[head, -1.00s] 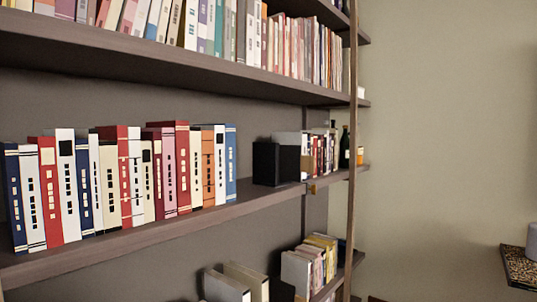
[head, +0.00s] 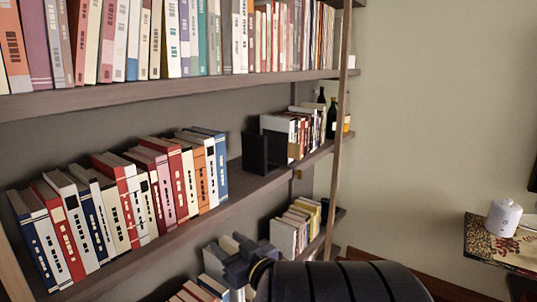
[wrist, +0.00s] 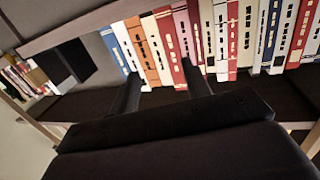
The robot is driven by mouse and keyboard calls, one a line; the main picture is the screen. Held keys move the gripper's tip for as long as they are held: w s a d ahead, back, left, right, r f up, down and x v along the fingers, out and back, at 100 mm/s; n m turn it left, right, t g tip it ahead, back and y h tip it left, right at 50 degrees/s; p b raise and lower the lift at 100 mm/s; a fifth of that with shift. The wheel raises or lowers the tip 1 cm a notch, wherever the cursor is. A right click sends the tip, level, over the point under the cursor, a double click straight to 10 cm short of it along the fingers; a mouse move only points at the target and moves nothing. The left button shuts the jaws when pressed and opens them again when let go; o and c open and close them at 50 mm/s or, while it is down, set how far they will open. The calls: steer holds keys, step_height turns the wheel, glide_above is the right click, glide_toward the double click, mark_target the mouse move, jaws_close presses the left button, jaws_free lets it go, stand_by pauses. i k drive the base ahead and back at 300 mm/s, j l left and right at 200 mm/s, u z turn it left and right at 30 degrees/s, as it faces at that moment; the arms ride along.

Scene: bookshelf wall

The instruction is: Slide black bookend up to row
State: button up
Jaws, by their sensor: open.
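The black bookend (head: 264,153) stands upright on the middle shelf, right of the long row of books (head: 128,200) in the head view. A short gap of bare shelf separates it from the blue book (head: 221,172) at the row's right end. In the wrist view the bookend (wrist: 72,62) is at the upper left, with the row (wrist: 200,50) to its right. My gripper (head: 240,252) is in front of and below the middle shelf in the head view. Its two fingers (wrist: 160,88) are apart and empty, pointing toward the books without visible contact.
More books and bottles (head: 332,118) stand right of the bookend. The upper shelf (head: 170,93) hangs above the row. A wooden upright (head: 338,125) borders the shelves on the right. Lower-shelf books (head: 290,228) stand near my arm. A side table (head: 495,240) is at far right.

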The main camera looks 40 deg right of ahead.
mark_target(254, 147)
steer(key=i+l, duration=0.15)
steer(key=l, duration=0.35)
steer(key=i+l+u, duration=0.15)
steer(key=l, duration=0.35)
steer(key=i+l, duration=0.15)
steer(key=l, duration=0.35)
steer(key=i+l+u, duration=0.15)
steer(key=l, duration=0.35)
steer(key=i+l, duration=0.1)
steer(key=l, duration=0.4)
steer(key=u, duration=0.05)
